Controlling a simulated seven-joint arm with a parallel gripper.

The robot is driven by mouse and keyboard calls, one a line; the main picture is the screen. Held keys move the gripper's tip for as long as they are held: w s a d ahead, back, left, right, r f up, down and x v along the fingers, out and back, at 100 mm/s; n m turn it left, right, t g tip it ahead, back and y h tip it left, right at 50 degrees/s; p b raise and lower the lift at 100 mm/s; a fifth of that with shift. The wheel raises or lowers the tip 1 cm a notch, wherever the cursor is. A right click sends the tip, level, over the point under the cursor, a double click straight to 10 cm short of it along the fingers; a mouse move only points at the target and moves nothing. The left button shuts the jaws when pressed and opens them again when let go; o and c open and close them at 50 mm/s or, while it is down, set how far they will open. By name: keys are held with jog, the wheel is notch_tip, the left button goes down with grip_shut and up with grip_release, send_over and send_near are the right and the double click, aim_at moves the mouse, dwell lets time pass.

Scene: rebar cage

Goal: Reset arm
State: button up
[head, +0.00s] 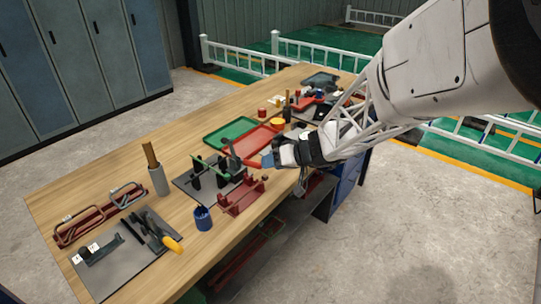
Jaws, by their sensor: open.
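My white arm reaches in from the upper right of the head view, ending in my gripper (266,161) above the right side of the wooden workbench (105,180). The gripper points left, near a red tray and a dark red rack. Its fingers are small in the picture and partly merge with the things behind them. I see nothing clearly held in it.
A green tray (232,131) and the red tray (250,143) lie behind the gripper. The dark red rack (241,196), a blue cup (203,218), a grey holder (158,181) and a tool mat (118,268) stand nearer. Bare wood lies along the left.

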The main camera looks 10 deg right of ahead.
jog(key=shift+s, duration=0.1)
jog(key=s+d+r+m+g+h, duration=0.1)
jog(key=s+d+r+h, duration=0.2)
jog(key=s, duration=0.7)
jog(key=s+d+r+m+g+h, duration=0.1)
jog(key=s+d+r+h, duration=0.2)
jog(key=s, duration=0.8)
jog(key=s+d+r+m+g+h, duration=0.1)
jog(key=s+d+r+m+h, duration=0.1)
jog(key=s+r, duration=0.5)
jog(key=shift+s+d+h, duration=0.9)
jog(key=shift+s+h, duration=0.1)
jog(key=shift+s, duration=0.75)
jog(key=shift+r, duration=0.1)
